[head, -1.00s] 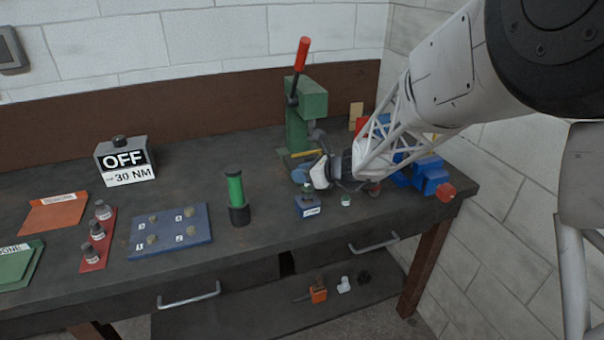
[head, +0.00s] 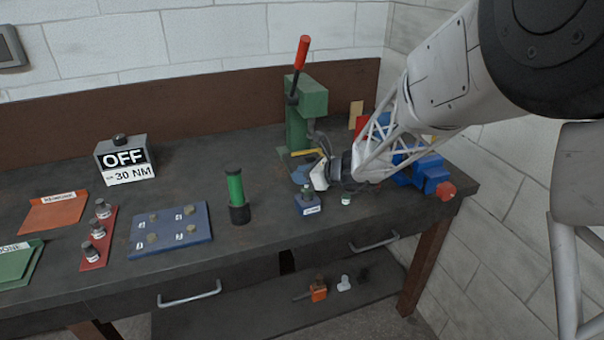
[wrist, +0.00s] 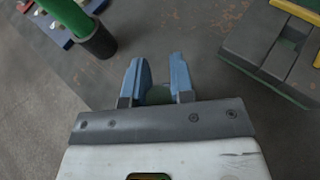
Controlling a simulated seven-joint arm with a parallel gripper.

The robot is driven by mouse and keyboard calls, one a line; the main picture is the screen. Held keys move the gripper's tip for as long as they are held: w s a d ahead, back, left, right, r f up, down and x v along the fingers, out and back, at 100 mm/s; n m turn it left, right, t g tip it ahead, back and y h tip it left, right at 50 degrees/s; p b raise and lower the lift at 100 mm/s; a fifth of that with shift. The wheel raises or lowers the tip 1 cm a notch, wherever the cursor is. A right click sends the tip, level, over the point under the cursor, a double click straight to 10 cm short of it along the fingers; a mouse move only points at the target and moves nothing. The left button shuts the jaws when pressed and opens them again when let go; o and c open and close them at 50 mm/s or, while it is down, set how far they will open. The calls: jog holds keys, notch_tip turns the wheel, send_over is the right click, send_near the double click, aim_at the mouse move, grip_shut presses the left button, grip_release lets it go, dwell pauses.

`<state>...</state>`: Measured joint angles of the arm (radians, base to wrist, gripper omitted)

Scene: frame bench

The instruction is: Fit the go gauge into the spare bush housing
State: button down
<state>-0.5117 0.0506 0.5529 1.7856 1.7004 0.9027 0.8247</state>
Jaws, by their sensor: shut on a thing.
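The spare bush housing appears to be the small blue block (head: 307,207) with a white label, on the bench in front of the press. My gripper (head: 304,178) is just above and behind it in the head view. In the wrist view the light-blue fingers (wrist: 158,82) are shut on a green round piece (wrist: 158,96), which I take as the go gauge. In the head view a small dark green part shows at the top of the block, below the fingers. I cannot tell whether it sits in the bore. The block is hidden in the wrist view.
A green cylinder in a black cup (head: 238,213) stands to the left. A small green-and-white piece (head: 346,199) stands close right of the block. The green press (head: 308,105) is behind, a blue vise (head: 428,176) right. Bare bench lies between cup and block.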

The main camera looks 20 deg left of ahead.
jog(key=shift+f, duration=0.55)
jog(key=c, duration=0.9)
grip_release()
jog(key=v, duration=0.7)
jog(key=shift+d, duration=0.4)
jog(key=shift+r, duration=0.1)
jog(key=shift+d+r, duration=0.1)
